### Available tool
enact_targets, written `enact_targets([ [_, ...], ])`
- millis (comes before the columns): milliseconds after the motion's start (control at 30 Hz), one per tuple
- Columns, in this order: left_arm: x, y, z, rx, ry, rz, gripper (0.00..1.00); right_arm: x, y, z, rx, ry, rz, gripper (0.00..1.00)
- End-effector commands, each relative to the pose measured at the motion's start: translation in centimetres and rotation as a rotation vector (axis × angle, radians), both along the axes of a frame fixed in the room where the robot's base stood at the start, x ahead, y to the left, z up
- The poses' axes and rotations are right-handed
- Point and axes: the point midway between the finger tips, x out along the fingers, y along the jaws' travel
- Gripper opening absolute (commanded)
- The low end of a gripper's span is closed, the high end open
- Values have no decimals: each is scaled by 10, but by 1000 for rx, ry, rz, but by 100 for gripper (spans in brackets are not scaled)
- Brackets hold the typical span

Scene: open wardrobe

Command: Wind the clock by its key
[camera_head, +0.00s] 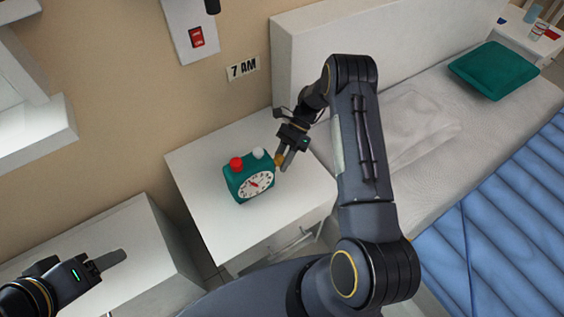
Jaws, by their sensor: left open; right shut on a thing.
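A green clock (249,177) with a white dial, a red knob (236,163) and a white knob on top stands upright on the white bedside table (190,172). A small yellowish key (280,160) shows at the clock's right side. My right gripper (287,160) is at that side, shut on the key; its fingers partly hide it. My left gripper (112,261) is at the lower left, away from the clock, over a white cabinet. It is open and empty.
A bed with a white mattress, blue cover (505,220) and green pillow (495,70) lies to the right. A "7 AM" sign (243,68) and a red switch (197,37) are on the wall. A white cabinet (125,235) stands at lower left. The table around the clock is clear.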

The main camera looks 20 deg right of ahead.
Motion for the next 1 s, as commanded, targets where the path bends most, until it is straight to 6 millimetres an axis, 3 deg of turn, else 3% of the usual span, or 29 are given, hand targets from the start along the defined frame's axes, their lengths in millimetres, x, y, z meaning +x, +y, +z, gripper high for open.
enact_targets([
  [100, 0, 0, -13, 0, 0, 0, 57, 1, 2, -4, -9, 87, 3, 13],
  [400, 0, 0, -27, 0, 0, 0, 57, 0, 2, -2, -28, 240, 0, 13],
  [1000, 0, 0, -30, 0, 0, 0, 57, 0, 3, 0, -35, 296, 0, 13],
])
